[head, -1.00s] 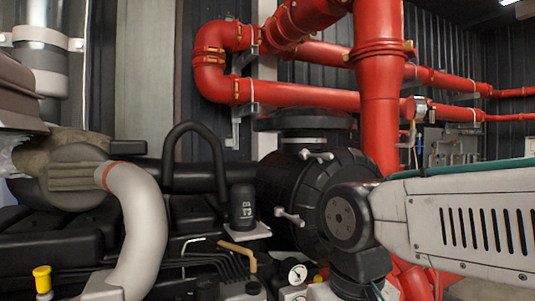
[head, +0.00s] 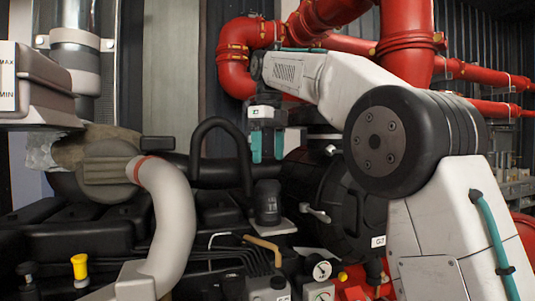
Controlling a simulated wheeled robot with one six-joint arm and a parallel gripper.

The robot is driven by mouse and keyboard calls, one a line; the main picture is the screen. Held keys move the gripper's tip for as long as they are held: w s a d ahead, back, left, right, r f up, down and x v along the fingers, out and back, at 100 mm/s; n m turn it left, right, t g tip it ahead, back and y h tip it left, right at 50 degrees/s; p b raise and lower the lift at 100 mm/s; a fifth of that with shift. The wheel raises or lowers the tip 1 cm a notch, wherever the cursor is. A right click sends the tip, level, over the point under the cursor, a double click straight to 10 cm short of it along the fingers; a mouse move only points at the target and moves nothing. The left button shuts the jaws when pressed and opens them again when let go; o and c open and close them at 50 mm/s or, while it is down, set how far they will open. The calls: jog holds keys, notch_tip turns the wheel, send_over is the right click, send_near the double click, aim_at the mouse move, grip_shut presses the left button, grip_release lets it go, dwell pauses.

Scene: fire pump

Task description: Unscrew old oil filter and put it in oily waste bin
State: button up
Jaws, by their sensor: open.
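The old oil filter (head: 267,203) is a small black upright canister on a pale bracket, in the middle of the engine. Its label is not readable from this angle. My gripper (head: 265,158) hangs above it, pointing down, with its teal fingers apart and empty. A gap shows between the fingertips and the top of the filter in this view; I cannot tell how well they line up in depth. The oily waste bin is not in view.
A black looped pipe (head: 195,150) stands just left of the filter. A large black round housing (head: 320,205) is to its right. A pale curved hose (head: 170,225) runs down at left. Red pipes (head: 405,50) pass behind my arm. A pressure gauge (head: 322,270) sits in front.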

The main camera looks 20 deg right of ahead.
aim_at(268, 180)
jog(key=shift+w+f+m, duration=0.15)
jog(key=shift+f+m, duration=0.15)
jog(key=shift+f, duration=4.25)
jog(key=shift+f, duration=0.15)
jog(key=shift+f, duration=0.75)
jog(key=c, duration=1.3)
jog(key=shift+c, duration=0.2)
